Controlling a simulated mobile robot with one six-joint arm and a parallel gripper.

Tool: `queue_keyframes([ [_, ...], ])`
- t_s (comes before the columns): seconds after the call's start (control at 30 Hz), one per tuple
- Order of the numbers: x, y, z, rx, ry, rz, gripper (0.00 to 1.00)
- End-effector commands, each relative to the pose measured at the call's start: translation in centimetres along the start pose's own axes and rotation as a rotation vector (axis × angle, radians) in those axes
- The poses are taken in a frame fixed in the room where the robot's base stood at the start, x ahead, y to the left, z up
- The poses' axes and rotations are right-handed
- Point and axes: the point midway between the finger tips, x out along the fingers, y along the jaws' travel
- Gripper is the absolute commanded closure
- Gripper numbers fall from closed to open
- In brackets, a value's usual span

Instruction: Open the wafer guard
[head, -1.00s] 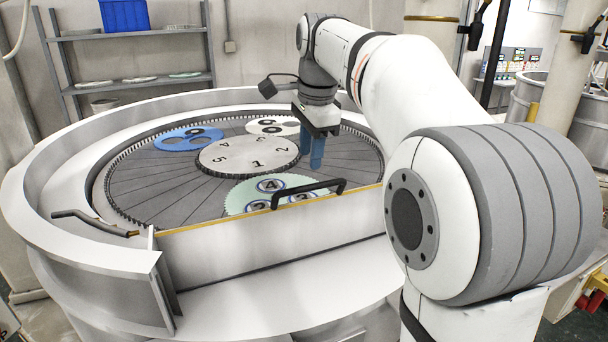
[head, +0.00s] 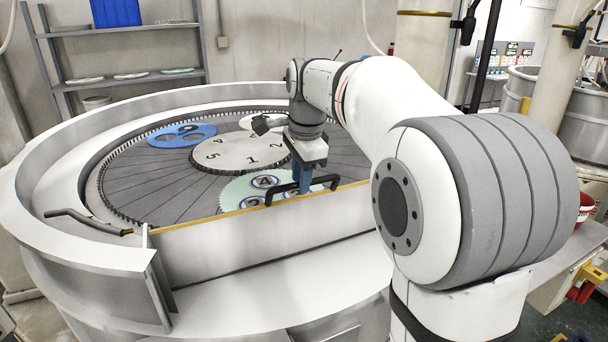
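The wafer guard (head: 250,233) is a pale upright panel with a yellow top edge, standing across the front opening of the round lapping machine. A black bar handle (head: 278,191) rises at its top edge. My gripper (head: 303,180), with blue fingers, points down at the handle's middle. The fingers overlap the bar in the picture; whether they grip it or are open around it I cannot tell. Behind the guard, a pale green toothed carrier (head: 232,196) holds round lettered wafers, partly hidden by the guard, handle and gripper.
The machine's high white rim (head: 40,215) curves around the plate. A numbered centre disc (head: 232,156) and a blue carrier (head: 178,137) lie behind. A bent grey lever (head: 88,220) sits at the left of the guard. Shelves (head: 130,80) stand at the back left.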

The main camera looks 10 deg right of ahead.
Motion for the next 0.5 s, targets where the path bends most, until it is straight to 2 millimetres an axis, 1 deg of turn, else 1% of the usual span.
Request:
queue_keyframes([
  [0.03, -0.01, 0.0, 0.01, 0.0, 0.0, 0.0, 0.77],
  [0.07, -0.01, 0.0, 0.02, 0.0, 0.0, 0.0, 0.79],
  [0.3, -0.03, -0.02, 0.04, -0.001, 0.0, -0.001, 0.99],
  [0.5, -0.06, -0.05, 0.06, -0.001, 0.0, -0.002, 1.0],
])
